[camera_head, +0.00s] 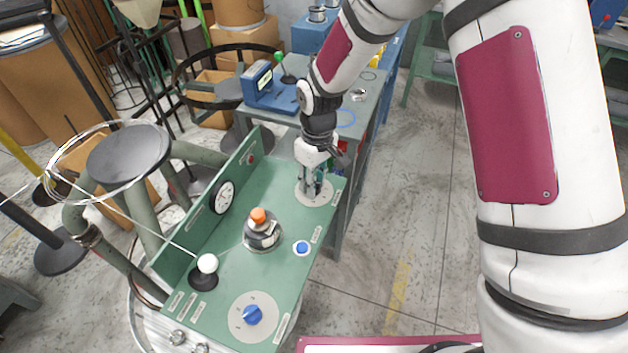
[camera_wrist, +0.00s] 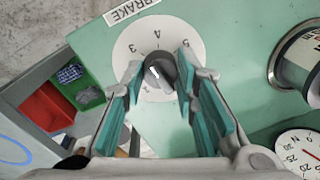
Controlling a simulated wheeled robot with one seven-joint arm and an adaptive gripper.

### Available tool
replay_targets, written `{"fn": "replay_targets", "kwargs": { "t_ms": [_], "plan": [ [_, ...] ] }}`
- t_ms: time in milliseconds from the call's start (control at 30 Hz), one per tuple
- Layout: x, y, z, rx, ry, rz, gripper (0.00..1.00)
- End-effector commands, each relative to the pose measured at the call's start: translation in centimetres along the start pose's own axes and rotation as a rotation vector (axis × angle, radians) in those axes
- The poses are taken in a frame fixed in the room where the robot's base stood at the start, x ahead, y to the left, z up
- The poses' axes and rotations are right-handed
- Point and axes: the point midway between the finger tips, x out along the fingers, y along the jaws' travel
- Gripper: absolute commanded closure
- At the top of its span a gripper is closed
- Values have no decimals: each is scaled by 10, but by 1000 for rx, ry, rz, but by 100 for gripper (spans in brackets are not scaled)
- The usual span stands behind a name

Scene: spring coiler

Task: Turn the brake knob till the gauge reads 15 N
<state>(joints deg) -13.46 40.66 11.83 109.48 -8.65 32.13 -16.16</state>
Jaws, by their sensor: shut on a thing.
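The brake knob (camera_wrist: 158,74) is a dark grey round knob with a white pointer mark, on a white numbered dial plate (camera_wrist: 125,50) below a BRAKE label. My gripper (camera_wrist: 161,66) is shut on the knob, with one teal-padded finger on each side of it. In the head view my gripper (camera_head: 313,188) points down at the dial plate (camera_head: 318,197) at the far right of the green panel, and it hides the knob. The gauge (camera_head: 222,197) is a white round dial on the upright back plate. It shows partly in the wrist view (camera_wrist: 300,152); I cannot read its needle surely.
The green panel (camera_head: 280,200) also bears an orange-topped metal spool (camera_head: 262,232), a small blue button (camera_head: 302,248), a blue knob (camera_head: 252,314) and a white ball (camera_head: 207,263) on a dark base. A blue device (camera_head: 270,88) stands on the bench behind. The floor at right is open.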

Motion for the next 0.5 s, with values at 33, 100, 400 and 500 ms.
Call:
{"fn": "replay_targets", "kwargs": {
  "t_ms": [33,100,400,500],
  "plan": [
    [0,0,0,42,2,1,100],
    [0,0,0,105,6,1,100],
    [0,0,1,340,21,1,100],
    [0,0,1,398,24,1,100]
  ]
}}
